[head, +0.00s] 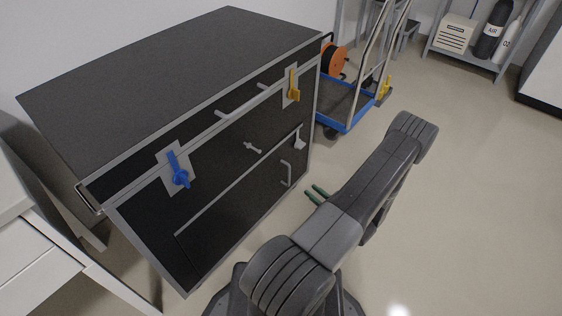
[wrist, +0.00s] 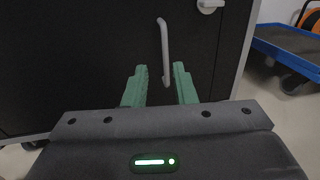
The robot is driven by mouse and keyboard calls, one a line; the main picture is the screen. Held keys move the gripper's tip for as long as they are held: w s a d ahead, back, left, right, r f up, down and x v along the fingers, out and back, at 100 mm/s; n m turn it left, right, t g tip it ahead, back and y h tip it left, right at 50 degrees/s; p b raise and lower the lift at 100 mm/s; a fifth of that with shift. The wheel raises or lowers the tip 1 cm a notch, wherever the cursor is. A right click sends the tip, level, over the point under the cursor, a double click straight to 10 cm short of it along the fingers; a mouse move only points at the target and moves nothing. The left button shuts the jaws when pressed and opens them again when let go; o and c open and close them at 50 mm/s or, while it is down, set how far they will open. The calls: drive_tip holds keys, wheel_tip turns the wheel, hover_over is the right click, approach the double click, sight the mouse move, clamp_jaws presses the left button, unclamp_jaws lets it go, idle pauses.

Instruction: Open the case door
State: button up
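The black case (head: 215,185) with grey metal edges stands at the left in the head view. Its front has a lower door panel (head: 240,215) with a pale vertical handle (head: 286,174) near the right side. The handle also shows in the wrist view (wrist: 164,50). A pale latch (head: 299,141) sits above it, and shows at the top of the wrist view (wrist: 208,6). A blue latch (head: 178,171) and a yellow latch (head: 292,86) are higher up. My gripper (wrist: 159,84) is open, its green fingers either side of the handle's lower end in the picture; contact cannot be told.
A blue cart (head: 345,108) with an orange reel (head: 334,60) stands right of the case. A shelf (head: 463,58) with cylinders is at the back right. A white cabinet (head: 40,270) is at the left. The floor at right is clear.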

sight(289, 171)
drive_tip(key=shift+m+t, duration=0.3)
drive_tip(key=x, duration=0.4)
drive_tip(key=b+x, duration=0.1)
drive_tip(key=x, duration=0.4)
drive_tip(key=f+b+x, duration=0.1)
drive_tip(key=x, duration=0.4)
drive_tip(key=shift+w+d, duration=0.1)
drive_tip(key=shift+w, duration=0.15)
clamp_jaws()
